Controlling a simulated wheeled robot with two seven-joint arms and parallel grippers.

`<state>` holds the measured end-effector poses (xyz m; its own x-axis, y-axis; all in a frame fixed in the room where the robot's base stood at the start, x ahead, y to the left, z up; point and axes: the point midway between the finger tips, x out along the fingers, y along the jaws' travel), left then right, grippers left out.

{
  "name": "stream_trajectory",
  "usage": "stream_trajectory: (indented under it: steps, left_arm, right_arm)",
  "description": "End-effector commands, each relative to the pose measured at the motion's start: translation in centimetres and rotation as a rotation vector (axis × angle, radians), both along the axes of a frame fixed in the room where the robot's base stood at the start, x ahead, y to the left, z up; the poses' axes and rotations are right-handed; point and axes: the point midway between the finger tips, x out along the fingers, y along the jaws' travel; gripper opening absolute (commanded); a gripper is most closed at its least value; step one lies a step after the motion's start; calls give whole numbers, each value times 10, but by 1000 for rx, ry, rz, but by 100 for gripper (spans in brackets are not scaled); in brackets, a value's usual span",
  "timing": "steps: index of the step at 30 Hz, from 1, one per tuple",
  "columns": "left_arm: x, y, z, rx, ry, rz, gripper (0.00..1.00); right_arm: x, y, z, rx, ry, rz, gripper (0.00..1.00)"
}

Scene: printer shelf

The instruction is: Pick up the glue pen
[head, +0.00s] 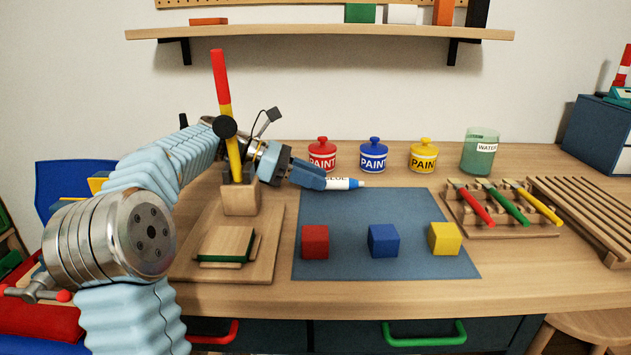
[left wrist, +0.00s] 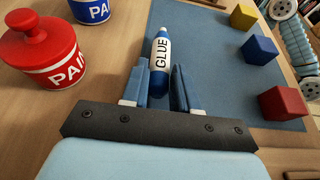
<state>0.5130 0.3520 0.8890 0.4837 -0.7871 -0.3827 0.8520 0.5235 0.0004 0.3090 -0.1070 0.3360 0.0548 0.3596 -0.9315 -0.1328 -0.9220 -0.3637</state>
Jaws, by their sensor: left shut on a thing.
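The glue pen (head: 344,183) is white and blue with the word GLUE on its side. It lies lengthwise at the tip of my left gripper (head: 322,182), near the back left corner of the blue mat (head: 380,270). In the left wrist view the glue pen (left wrist: 161,55) sits between the two blue fingers of my left gripper (left wrist: 161,85), its tip pointing away from the palm. The left gripper is shut on it. I cannot tell whether the pen touches the table or mat. The right gripper is not in view.
Red (head: 322,155), blue (head: 373,155) and yellow (head: 423,156) paint pots stand behind the mat. Red (head: 315,242), blue (head: 383,241) and yellow (head: 445,239) cubes line its front. A water cup (head: 480,152) and brush rack (head: 510,222) are right. A wooden stand (head: 240,198) is left.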

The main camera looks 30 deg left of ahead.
Motion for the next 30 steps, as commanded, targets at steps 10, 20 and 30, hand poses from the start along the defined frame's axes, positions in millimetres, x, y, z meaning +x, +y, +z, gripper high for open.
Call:
stream_trajectory:
  steps: [10, 20, 30]
  left_arm:
    - [-18, 31, 25, 1, 2, 4, 0]
    - [-62, 102, 25, 1, 3, 5, 0]
    - [-91, 149, 25, 0, 0, 0, 0]
  right_arm:
    - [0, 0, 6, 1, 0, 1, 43]
    - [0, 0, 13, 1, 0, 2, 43]
    - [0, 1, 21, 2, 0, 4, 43]
